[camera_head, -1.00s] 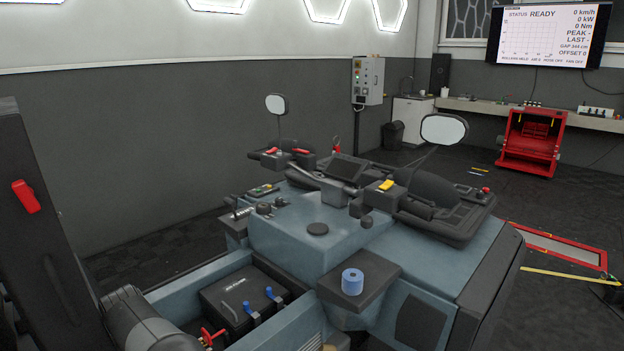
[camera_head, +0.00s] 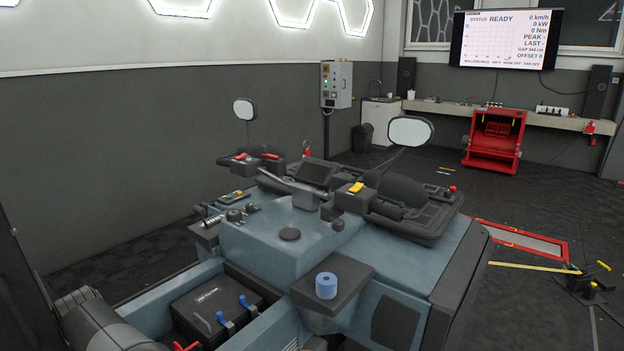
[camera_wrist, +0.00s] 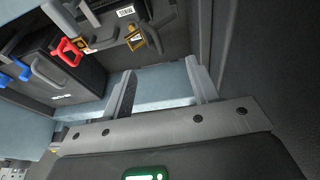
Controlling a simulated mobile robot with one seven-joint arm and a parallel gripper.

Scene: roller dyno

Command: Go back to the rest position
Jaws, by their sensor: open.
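My gripper (camera_wrist: 160,75) shows only in the wrist view. Its two grey fingers stand wide apart with nothing between them. They point toward a pale blue panel, and I cannot tell whether they touch it. A dark box (camera_wrist: 60,85) lies to the left of the fingers, with a red handle (camera_wrist: 70,50) beyond it. In the head view the dark box (camera_head: 215,305) with blue levers sits in an open bay at the lower left. The gripper is not visible in the head view.
A blue-grey body with handlebars and mirrors (camera_head: 411,131) fills the middle, with a blue roll (camera_head: 326,286) on its ledge. A red machine (camera_head: 494,138) and a screen (camera_head: 512,38) reading READY are at the back.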

